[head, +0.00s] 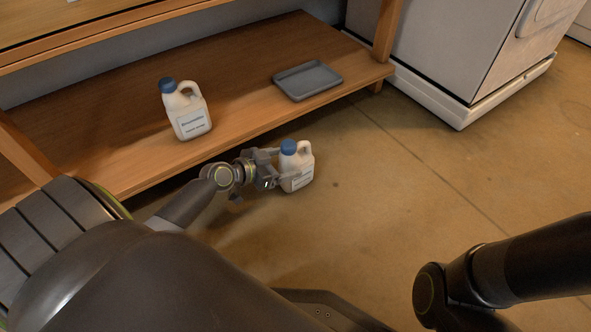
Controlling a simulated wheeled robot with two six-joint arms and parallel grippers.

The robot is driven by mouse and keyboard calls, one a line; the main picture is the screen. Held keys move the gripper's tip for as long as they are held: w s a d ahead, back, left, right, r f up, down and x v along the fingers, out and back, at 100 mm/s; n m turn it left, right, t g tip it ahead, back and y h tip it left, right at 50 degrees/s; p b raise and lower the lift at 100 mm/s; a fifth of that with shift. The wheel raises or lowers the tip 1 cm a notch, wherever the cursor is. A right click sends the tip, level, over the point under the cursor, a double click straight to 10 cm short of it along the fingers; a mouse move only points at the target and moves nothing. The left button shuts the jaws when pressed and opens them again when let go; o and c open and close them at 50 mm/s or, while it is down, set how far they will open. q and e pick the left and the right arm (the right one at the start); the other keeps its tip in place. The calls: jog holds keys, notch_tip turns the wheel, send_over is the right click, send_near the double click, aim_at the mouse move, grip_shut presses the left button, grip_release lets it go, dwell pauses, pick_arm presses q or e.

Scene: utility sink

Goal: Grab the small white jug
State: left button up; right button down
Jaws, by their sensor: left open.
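A small white jug (298,179) with a blue cap and a label stands upright just off the front edge of the lower shelf, seen against the brown floor. Whether it rests on the floor is hard to tell. My left gripper (279,168) is open at the jug's left side, its fingers reaching to the jug's body. Whether they touch it I cannot tell. A second white jug (190,117) with a blue cap stands upright on the lower shelf, apart from the gripper. Part of my right arm shows at the right, but its gripper is out of view.
The wooden lower shelf (110,128) runs along behind the left gripper, with a shelf post at its right end. A grey tray (308,81) lies on it. A white appliance (450,50) stands at the upper right. The floor (400,180) in the middle is clear.

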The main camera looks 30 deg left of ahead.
pick_arm(q)
jog(key=b+x, duration=0.1)
jog(key=x, duration=0.2)
jog(key=shift+w+f, duration=0.1)
jog(key=shift+f, duration=0.1)
jog(key=c, duration=1.6)
jog(key=shift+r, duration=0.1)
jog(key=shift+c, duration=0.3)
